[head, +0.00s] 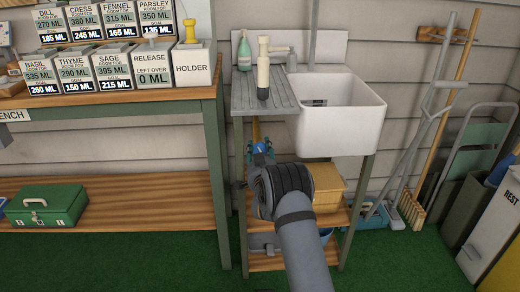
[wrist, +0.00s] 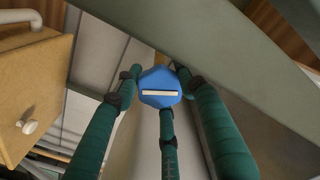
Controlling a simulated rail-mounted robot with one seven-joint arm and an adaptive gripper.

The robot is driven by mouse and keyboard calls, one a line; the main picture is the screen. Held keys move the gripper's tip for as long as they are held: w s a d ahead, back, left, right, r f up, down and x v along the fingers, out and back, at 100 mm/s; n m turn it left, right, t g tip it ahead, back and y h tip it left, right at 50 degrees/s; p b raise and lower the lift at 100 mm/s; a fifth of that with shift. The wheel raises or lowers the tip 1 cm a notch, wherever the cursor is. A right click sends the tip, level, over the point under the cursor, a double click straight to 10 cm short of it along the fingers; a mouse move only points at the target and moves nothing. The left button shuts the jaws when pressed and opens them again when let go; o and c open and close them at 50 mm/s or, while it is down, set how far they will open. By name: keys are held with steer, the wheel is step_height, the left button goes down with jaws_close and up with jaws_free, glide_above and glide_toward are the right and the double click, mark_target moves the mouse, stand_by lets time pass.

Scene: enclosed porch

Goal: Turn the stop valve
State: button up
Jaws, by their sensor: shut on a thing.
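The stop valve has a blue, many-sided knob (wrist: 160,90) with a pale straight bar across its face. In the wrist view the bar lies nearly level. My gripper (wrist: 157,78) has three teal fingers, closed around the knob at its left, right and lower sides. In the head view a small part of the blue knob (head: 259,148) shows below the sink's drainboard, with my gripper (head: 262,155) at it. My own arm and wrist cover much of that place, and the valve's body and pipe are mostly hidden.
The white sink (head: 342,120) and grey drainboard (head: 262,95) are above my gripper. A wooden box (head: 328,186) with a pale knob (wrist: 31,127) stands close beside it. The workbench leg (head: 217,185) is to the left.

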steer(key=c, duration=0.4)
steer(key=f+m+b, duration=0.1)
steer(key=b, duration=0.2)
steer(key=m+b, duration=0.3)
steer(key=b, duration=0.4)
steer(key=shift+r+m+b, duration=0.45)
steer(key=shift+m+b, duration=0.35)
steer(key=shift+b, duration=0.45)
steer(key=o, duration=0.9)
steer(key=shift+s, duration=0.1)
steer(key=s+d, duration=0.1)
steer(key=s, duration=1)
steer(key=shift+s+d, duration=0.35)
steer(key=shift+d, duration=0.05)
